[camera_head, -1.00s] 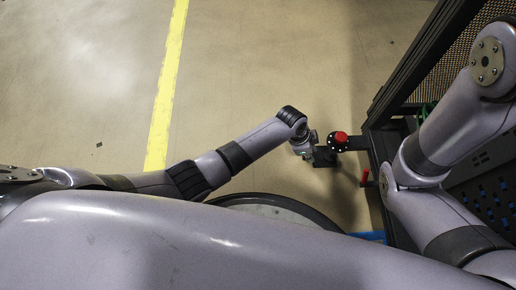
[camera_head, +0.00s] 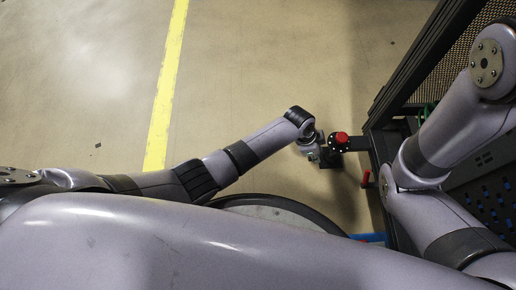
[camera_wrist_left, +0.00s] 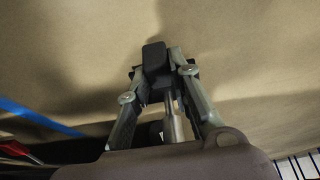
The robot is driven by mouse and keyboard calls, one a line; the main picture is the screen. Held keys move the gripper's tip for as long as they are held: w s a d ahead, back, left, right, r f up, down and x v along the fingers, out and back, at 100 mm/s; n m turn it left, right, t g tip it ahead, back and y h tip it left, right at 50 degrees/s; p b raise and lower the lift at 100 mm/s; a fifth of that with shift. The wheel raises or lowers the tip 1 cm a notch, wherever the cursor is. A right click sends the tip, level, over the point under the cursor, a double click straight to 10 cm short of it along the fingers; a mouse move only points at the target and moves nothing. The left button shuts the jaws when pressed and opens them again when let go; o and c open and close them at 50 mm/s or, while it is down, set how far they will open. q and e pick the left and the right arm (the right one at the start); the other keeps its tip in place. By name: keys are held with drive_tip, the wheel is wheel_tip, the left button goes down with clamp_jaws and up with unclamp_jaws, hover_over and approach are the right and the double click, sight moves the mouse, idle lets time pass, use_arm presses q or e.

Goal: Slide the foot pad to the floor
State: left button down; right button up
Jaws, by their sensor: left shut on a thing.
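In the left wrist view a black block (camera_wrist_left: 155,58), which looks like part of the foot pad, sits between the fingertips of my left gripper (camera_wrist_left: 158,72). The fingers are shut on it. A shiny metal rod (camera_wrist_left: 173,122) shows between the fingers behind it. In the head view my left gripper (camera_head: 318,156) is beside the rack's lower corner, just left of a dark bracket (camera_head: 356,143) with a red knob (camera_head: 342,138). The pad is small and mostly covered there, and I cannot tell whether it touches the floor. My right gripper is out of view.
The dark rack frame (camera_head: 383,108) with mesh stands at the right. A red handle (camera_head: 366,178) and a blue strip (camera_head: 370,237) are near its base. Open floor (camera_head: 260,60) with a yellow line (camera_head: 168,85) lies to the left.

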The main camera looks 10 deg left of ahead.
use_arm(q)
drive_tip(key=shift+f, duration=0.3)
drive_tip(key=c, duration=1.4)
unclamp_jaws()
drive_tip(key=shift+o, duration=0.2)
drive_tip(key=v, duration=1.2)
drive_tip(key=shift+r, duration=0.1)
